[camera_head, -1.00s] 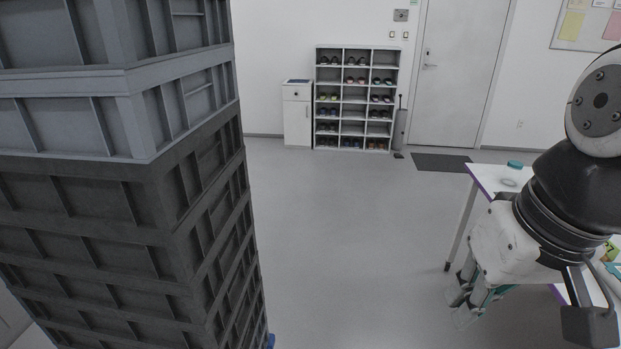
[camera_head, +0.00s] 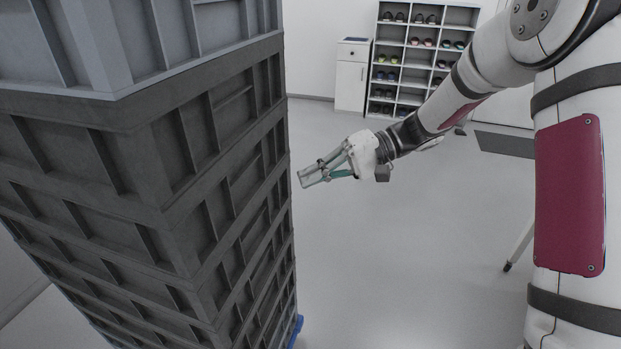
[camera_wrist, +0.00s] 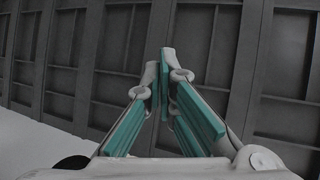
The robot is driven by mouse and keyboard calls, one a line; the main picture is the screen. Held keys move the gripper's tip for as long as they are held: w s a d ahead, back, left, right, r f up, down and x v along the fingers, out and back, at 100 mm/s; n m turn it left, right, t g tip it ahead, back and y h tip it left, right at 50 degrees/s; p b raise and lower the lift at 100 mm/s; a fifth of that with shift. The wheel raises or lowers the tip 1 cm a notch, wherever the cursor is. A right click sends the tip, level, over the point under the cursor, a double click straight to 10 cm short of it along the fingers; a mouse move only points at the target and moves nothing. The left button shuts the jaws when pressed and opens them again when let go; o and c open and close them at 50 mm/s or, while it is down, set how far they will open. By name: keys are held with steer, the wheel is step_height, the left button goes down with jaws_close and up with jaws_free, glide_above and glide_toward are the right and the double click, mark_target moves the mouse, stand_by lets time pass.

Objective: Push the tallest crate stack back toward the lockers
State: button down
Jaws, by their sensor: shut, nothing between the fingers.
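A tall stack of ribbed crates (camera_head: 215,170) fills the left of the head view, dark grey below with lighter grey crates on top. Its top is cut off by the frame, and a bit of blue (camera_head: 297,328) shows at its foot. My gripper (camera_head: 302,180) is shut and empty, pointing left at the stack's right side. In the head view its tips appear just right of the stack's edge. In the wrist view the shut fingers (camera_wrist: 167,60) point at the dark ribbed crate walls (camera_wrist: 215,50). I cannot tell whether they touch.
Open shoe shelves (camera_head: 408,62) stand against the back wall, with a small white cabinet (camera_head: 352,75) beside them. A dark mat (camera_head: 505,144) lies on the floor at right. The grey floor (camera_head: 400,255) between the stack and my arm is clear.

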steer(key=s+a+f+y+p, duration=0.1)
steer(key=s+a+f+p, duration=0.1)
steer(key=a, duration=0.3)
steer(key=shift+s+f+t+y+p, duration=0.2)
steer(key=shift+s+t+y+p, duration=0.2)
steer(key=shift+s+p, duration=0.35)
steer(key=shift+a, duration=0.1)
steer(key=shift+w+a+b, duration=1.8)
steer(key=shift+a, duration=3)
steer(key=shift+w+a+b, duration=1.75)
steer(key=shift+a+b, duration=0.05)
steer(key=shift+a, duration=3)
steer(key=w+d, duration=0.2)
steer(key=d, duration=0.5)
steer(key=shift+w+d+b, duration=0.25)
steer(key=shift+w+b, duration=0.05)
